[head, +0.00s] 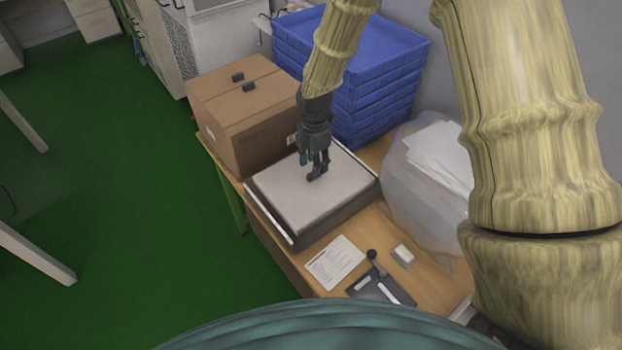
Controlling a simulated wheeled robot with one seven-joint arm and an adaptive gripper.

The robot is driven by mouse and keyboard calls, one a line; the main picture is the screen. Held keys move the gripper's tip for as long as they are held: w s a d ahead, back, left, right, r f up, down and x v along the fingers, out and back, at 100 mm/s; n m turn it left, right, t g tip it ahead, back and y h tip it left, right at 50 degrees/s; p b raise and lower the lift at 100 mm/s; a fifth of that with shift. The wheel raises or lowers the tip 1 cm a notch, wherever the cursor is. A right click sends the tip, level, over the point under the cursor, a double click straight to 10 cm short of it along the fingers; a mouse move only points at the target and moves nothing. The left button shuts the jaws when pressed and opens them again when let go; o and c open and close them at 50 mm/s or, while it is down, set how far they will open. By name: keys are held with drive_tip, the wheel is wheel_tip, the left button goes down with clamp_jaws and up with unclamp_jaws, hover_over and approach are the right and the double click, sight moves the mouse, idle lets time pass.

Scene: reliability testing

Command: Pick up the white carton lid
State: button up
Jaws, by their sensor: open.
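A white carton lid (290,200), flat and square, lies on top of a low dark-sided box on the wooden table. My gripper (314,172) points down over the lid's far right part. Its dark fingers are open, with no object visible between them. Whether the fingertips touch the lid or hover just above it, I cannot tell. My gripper and wrist hide a small part of the lid.
A brown cardboard box (240,115) stands behind left of the lid, and stacked blue trays (385,45) behind it. A translucent bag (425,165) is at right. A paper sheet (335,262), a small white block (403,254) and a dark device (380,288) lie in front.

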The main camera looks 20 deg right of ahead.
drive_tip(key=shift+d+f+p, duration=0.1)
drive_tip(key=shift+f+p, duration=0.85)
drive_tip(key=shift+f, duration=1.2)
drive_tip(key=shift+s, duration=0.1)
clamp_jaws()
